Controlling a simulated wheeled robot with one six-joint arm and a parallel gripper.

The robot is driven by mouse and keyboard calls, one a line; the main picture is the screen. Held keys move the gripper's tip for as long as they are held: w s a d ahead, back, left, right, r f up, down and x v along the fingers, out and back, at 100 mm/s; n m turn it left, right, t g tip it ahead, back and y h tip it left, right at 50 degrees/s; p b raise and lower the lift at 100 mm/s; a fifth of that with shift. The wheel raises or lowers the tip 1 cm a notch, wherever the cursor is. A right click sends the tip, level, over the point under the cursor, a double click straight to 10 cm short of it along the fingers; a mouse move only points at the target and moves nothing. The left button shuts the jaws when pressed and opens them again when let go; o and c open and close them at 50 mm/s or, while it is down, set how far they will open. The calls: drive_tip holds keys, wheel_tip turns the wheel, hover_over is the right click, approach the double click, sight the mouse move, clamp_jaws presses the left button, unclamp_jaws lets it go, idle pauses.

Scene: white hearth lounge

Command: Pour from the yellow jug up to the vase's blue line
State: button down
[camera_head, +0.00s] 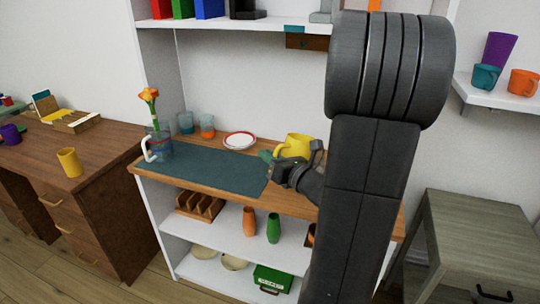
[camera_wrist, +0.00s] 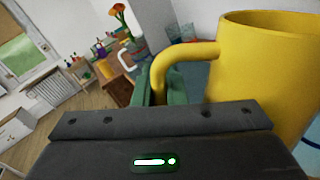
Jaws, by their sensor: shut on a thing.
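The yellow jug (camera_head: 298,145) is at the right part of the wooden counter, partly hidden behind my gripper (camera_head: 278,168). In the wrist view the jug (camera_wrist: 265,70) fills the right side, upright or nearly so, with its handle toward my fingers. My gripper (camera_wrist: 165,92) is shut on the handle. I cannot tell whether the jug's base touches the counter. A bluish clear vessel with a white handle, seemingly the vase (camera_head: 161,146), stands at the counter's left end with an orange flower (camera_head: 149,96) rising at it. Its blue line and any liquid level are too small to make out.
A dark teal mat (camera_head: 215,172) lies between vase and jug, bare. Behind it are a red-rimmed white plate (camera_head: 239,140) and two glasses, one bluish (camera_head: 186,122) and one orange-tinted (camera_head: 207,127). An upper shelf (camera_head: 255,22) hangs above. A yellow cup (camera_head: 70,162) stands on the left desk.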

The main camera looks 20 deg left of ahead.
drive_tip(key=shift+f+m, duration=0.25)
drive_tip(key=shift+m, duration=0.05)
drive_tip(key=shift+w+d+r+m+p, duration=0.15)
drive_tip(key=shift+r+m+p, duration=0.75)
drive_tip(key=shift+p, duration=0.85)
drive_tip(key=shift+w+r+m+p, duration=0.1)
drive_tip(key=shift+r+m+p, duration=0.5)
drive_tip(key=shift+r+p, duration=0.85)
drive_tip(key=shift+w+d+r+m+p, duration=0.2)
drive_tip(key=shift+r+m+p, duration=0.35)
drive_tip(key=shift+p, duration=0.7)
drive_tip(key=shift+w+d+r+m+p, duration=0.1)
drive_tip(key=shift+w+r+m+p, duration=0.35)
drive_tip(key=shift+p, duration=0.75)
drive_tip(key=shift+w+d+r+m+p, duration=0.15)
drive_tip(key=shift+r+m+p, duration=0.55)
drive_tip(key=shift+p, duration=0.55)
drive_tip(key=shift+w+d+r+m+p, duration=0.3)
drive_tip(key=shift+r+m+p, duration=0.2)
drive_tip(key=shift+p, duration=0.6)
drive_tip(key=shift+w+d+r+m+p, duration=0.15)
drive_tip(key=shift+w+r+m+p, duration=0.3)
drive_tip(key=shift+p, duration=0.65)
